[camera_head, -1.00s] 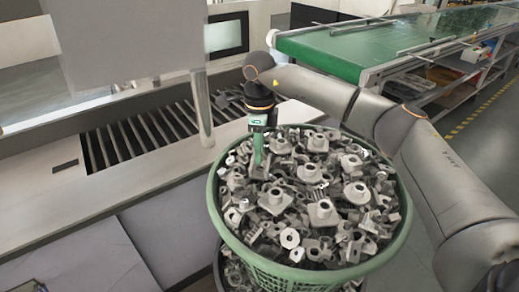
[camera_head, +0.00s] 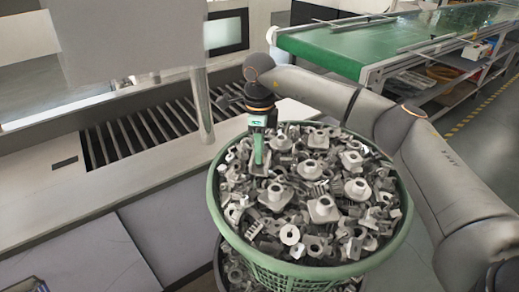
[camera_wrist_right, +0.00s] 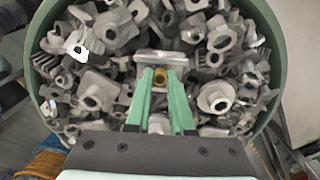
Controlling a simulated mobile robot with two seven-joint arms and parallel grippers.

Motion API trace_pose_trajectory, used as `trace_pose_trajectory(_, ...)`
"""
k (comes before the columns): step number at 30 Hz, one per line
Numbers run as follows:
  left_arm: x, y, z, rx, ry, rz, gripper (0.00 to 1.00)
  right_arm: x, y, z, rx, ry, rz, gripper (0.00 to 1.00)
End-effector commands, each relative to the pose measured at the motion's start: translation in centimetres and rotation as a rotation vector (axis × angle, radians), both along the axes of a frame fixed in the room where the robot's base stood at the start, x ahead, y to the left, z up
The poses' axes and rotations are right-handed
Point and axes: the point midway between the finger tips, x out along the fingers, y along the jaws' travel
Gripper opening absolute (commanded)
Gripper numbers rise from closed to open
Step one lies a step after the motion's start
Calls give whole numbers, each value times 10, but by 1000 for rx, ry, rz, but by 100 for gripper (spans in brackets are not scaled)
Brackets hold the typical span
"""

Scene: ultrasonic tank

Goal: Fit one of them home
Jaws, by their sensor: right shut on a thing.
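Many grey metal parts (camera_head: 323,209), several with a square flange and a round hub, lie heaped in a green basket (camera_head: 214,210). My right gripper (camera_head: 259,162) points down into the left back part of the heap. In the right wrist view its green fingers (camera_wrist_right: 159,75) are shut on a grey metal part (camera_wrist_right: 165,57), which shows as a flat plate across the fingertips with a brassy round spot below it. The part is still among the others; whether it touches them is unclear. My left gripper is in neither view.
A grey bench with a slatted recess (camera_head: 150,130) lies left of the basket, with a thin upright post (camera_head: 202,105) near it. A green conveyor (camera_head: 340,50) stands behind. The bench's front surface is clear. A second container of parts sits below the basket.

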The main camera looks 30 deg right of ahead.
Motion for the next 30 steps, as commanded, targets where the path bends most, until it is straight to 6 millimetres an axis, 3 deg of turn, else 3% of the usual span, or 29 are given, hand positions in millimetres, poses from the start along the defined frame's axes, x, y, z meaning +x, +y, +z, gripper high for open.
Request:
trace_pose_trajectory(4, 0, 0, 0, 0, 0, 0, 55, 0, 0, 0, 0, 0, 0, 0)
trace_pose_trajectory(5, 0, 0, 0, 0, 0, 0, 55, 0, 0, 0, 0, 0, 0, 23)
trace_pose_trajectory(14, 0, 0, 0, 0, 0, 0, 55, 0, 0, 0, 0, 0, 0, 56)
trace_pose_trajectory(23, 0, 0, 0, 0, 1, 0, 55, 0, 0, 3, 0, -1, 0, 56)
trace_pose_trajectory(26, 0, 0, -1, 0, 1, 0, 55, 1, 0, 13, 0, -3, 0, 56)
trace_pose_trajectory(30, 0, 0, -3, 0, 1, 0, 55, 1, 0, 41, 1, -5, 0, 56)
